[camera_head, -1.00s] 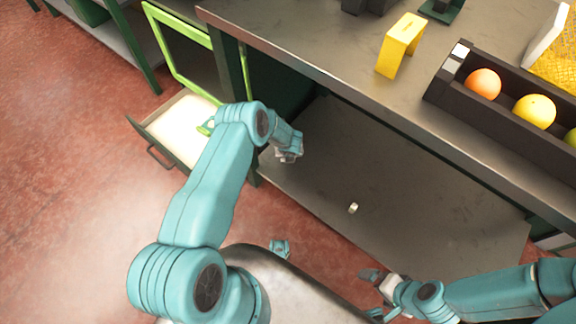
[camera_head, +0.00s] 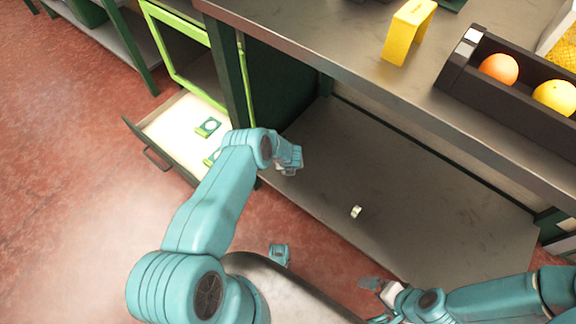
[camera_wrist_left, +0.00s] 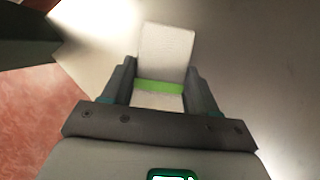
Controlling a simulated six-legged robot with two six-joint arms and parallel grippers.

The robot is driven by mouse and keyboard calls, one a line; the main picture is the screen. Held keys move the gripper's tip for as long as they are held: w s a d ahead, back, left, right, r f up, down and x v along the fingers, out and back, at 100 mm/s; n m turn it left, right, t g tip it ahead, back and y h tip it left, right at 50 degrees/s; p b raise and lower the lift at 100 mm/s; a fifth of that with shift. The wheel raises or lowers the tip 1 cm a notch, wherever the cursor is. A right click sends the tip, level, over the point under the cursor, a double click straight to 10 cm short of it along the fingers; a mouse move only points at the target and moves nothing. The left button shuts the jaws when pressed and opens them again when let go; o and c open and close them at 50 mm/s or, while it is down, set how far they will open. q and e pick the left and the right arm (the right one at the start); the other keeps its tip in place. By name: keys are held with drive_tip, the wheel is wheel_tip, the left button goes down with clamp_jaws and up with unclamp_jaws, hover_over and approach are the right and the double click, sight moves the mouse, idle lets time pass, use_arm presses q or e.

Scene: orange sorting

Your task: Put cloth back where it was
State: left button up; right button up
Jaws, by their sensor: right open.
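In the left wrist view a folded white cloth (camera_wrist_left: 166,52) with a green band sits between the two fingers of my left gripper (camera_wrist_left: 160,85) and meets both. It sticks out past the fingertips. In the head view my left gripper (camera_head: 289,168) is above the left part of the lower shelf, beside the open drawer (camera_head: 166,124); the cloth is hardly visible there. My right gripper (camera_head: 374,291) is open and empty, low near the shelf's front edge.
The pale-floored drawer holds green-and-white pieces (camera_head: 208,127), partly behind my left arm. A small whitish object (camera_head: 356,211) lies on the otherwise bare lower shelf (camera_head: 400,190). Above, the worktop (camera_head: 330,45) carries a yellow stand (camera_head: 408,30) and a dark fruit tray (camera_head: 462,82). A green-framed door (camera_head: 180,85) stands open.

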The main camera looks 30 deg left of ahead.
use_arm(q)
drive_tip(key=o, duration=0.4)
